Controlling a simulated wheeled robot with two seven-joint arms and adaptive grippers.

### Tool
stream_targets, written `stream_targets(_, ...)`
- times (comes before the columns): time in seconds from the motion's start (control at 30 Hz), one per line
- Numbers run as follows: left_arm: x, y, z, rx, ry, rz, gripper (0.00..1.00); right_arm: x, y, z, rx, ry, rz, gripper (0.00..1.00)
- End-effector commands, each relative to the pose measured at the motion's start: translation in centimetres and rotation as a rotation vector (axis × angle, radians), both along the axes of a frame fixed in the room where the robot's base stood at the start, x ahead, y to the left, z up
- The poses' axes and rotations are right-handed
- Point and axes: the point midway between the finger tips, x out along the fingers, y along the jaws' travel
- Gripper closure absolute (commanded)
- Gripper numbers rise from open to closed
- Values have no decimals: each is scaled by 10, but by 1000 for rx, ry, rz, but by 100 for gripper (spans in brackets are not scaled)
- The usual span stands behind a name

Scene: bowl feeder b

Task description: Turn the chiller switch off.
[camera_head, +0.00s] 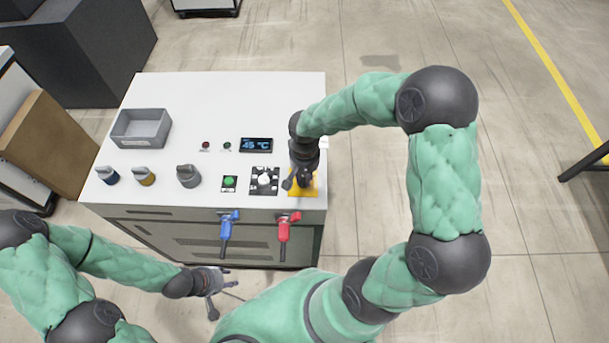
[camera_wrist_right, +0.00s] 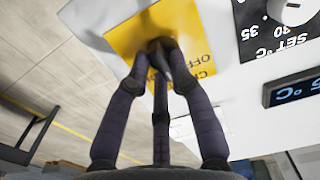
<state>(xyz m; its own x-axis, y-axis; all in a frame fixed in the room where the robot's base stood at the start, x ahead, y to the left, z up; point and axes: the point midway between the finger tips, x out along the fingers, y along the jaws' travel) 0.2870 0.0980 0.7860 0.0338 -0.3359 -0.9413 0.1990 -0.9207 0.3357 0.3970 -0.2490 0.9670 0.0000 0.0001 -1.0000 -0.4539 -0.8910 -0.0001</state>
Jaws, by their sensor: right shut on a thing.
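The chiller switch sits on a yellow plate (camera_head: 314,187) at the front right corner of the white cabinet top. In the right wrist view the yellow plate (camera_wrist_right: 128,40) carries printed text, partly readable as "OFF". My right gripper (camera_head: 301,181) reaches down onto this plate. In the right wrist view its dark fingers (camera_wrist_right: 159,50) come together over the middle of the plate, shut on the switch.
Left of the plate are a white set dial (camera_head: 264,180), a green button (camera_head: 229,181) and several grey-handled knobs. A display (camera_head: 256,145) and a grey bin (camera_head: 141,128) stand further back. Blue (camera_head: 227,228) and red (camera_head: 284,229) valve handles stick out in front.

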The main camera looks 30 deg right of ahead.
Motion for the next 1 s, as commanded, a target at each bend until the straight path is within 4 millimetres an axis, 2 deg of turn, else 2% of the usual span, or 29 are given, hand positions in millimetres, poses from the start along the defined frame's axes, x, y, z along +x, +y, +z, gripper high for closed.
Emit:
stream_targets(0.5,0,0,8,0,0,0,60,2,0,0,1,2,466,100)
stream_targets(0.7,0,0,11,0,0,0,60,2,0,0,1,2,596,100)
stream_targets(1.0,0,0,13,0,0,0,60,2,0,-1,1,2,702,100)
